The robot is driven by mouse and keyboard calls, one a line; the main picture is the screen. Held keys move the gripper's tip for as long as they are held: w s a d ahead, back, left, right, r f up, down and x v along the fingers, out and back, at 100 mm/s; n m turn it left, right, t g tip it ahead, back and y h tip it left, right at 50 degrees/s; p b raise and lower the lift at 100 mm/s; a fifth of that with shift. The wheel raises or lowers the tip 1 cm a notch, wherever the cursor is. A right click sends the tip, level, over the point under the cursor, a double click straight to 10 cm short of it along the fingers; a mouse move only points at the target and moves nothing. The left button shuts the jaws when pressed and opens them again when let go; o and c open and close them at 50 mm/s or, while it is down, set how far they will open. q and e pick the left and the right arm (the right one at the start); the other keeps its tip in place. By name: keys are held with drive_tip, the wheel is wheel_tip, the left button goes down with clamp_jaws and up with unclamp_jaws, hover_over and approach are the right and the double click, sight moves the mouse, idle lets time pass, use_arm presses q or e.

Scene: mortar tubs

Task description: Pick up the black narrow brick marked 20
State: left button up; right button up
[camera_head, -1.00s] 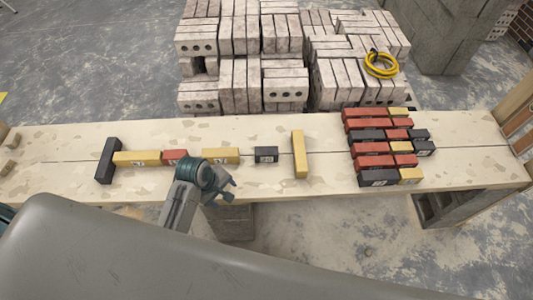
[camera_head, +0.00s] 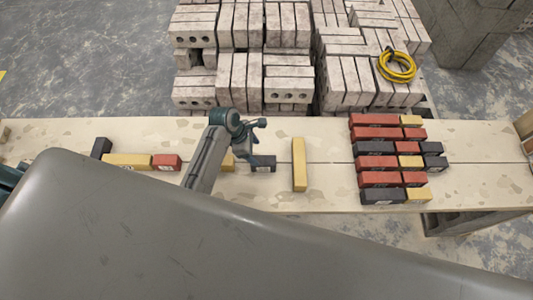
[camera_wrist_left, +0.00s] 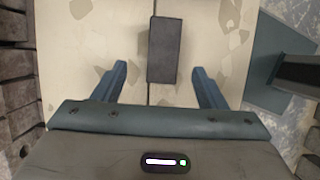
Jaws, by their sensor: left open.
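A small black brick (camera_head: 263,164) with a white label lies on the plank table, between a yellow brick and an upright-looking yellow bar. Its label is too small to read surely. My left gripper (camera_head: 257,141) is over the table just above and behind this brick, partly overlapping it. In the left wrist view the black brick (camera_wrist_left: 164,50) lies ahead, between the lines of the two open blue fingers (camera_wrist_left: 160,85), with nothing held. Other black bricks (camera_head: 383,197) lie in the stacked group at the right. My right gripper is not in view.
A yellow bar (camera_head: 299,165) lies across the table right of the brick. A red brick (camera_head: 166,162) and yellow brick (camera_head: 127,160) lie to the left. Pale block stacks (camera_head: 240,70) with a yellow coil (camera_head: 396,66) stand behind the table.

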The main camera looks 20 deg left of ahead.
sight(263, 160)
use_arm(q)
drive_tip(key=x, duration=0.3)
drive_tip(key=shift+s+d+f, duration=0.25)
drive_tip(key=shift+s, duration=0.05)
drive_tip(key=shift+p+x, duration=0.45)
drive_tip(key=shift+x, duration=0.5)
drive_tip(key=x, duration=0.3)
drive_tip(key=shift+w+p, duration=0.1)
drive_tip(key=shift+p, duration=0.25)
drive_tip(key=shift+w+d+f, duration=0.1)
drive_tip(key=shift+d+f, duration=0.1)
drive_tip(key=shift+f, duration=0.4)
drive_tip(key=shift+f, duration=0.2)
drive_tip(key=c, duration=1.4)
